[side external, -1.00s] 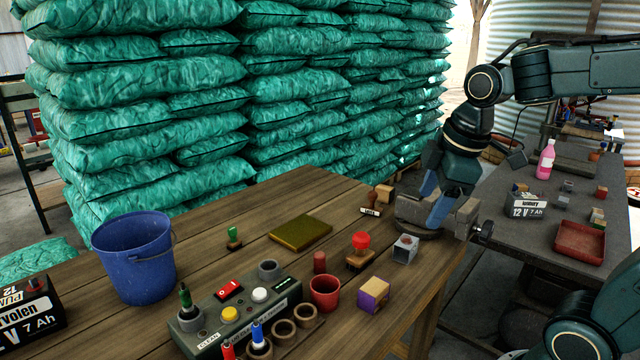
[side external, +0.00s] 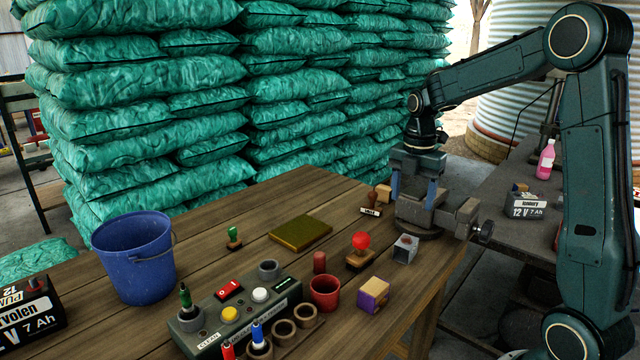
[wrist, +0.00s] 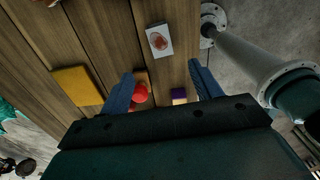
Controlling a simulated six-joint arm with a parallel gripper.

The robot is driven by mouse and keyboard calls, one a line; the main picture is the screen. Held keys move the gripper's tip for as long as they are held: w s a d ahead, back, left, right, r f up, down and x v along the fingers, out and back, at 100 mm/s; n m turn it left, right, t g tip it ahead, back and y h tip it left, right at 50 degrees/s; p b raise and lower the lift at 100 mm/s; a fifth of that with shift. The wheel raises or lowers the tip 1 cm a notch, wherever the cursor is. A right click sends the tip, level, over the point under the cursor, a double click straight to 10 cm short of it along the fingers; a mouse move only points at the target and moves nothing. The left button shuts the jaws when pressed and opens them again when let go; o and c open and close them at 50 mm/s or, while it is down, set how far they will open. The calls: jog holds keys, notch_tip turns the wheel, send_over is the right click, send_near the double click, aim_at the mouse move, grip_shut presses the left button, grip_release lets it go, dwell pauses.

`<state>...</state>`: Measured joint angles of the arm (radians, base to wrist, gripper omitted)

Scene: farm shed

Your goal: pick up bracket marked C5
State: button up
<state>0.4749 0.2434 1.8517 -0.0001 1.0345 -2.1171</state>
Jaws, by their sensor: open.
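A small light grey block-like part (side external: 405,248) with a reddish inner face stands on the wooden table near its right edge, below the vise. It is likely the bracket, but no C5 mark is readable. In the wrist view this grey part (wrist: 159,41) lies beyond the fingertips, roughly between their lines. My gripper (side external: 413,197) points down and appears over the vise in the side view, apart from the part. Its two blue fingers are open with nothing held, as the wrist view of the gripper (wrist: 161,69) also shows.
The vise (side external: 412,215) is at the table's right edge. Close to the part are a red-topped stamp (side external: 361,242), a purple and yellow block (side external: 373,295) and a red cup (side external: 324,292). A yellow pad (side external: 300,232) and a control box (side external: 235,311) are farther left.

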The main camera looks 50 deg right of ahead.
aim_at(407, 241)
jog(key=shift+w+d+f+n, duration=0.1)
jog(key=shift+d+f+n, duration=0.2)
jog(key=shift+f, duration=4.3)
jog(key=shift+f, duration=0.1)
jog(key=shift+f, duration=2.5)
jog(key=shift+c, duration=0.4)
jog(key=c, duration=1)
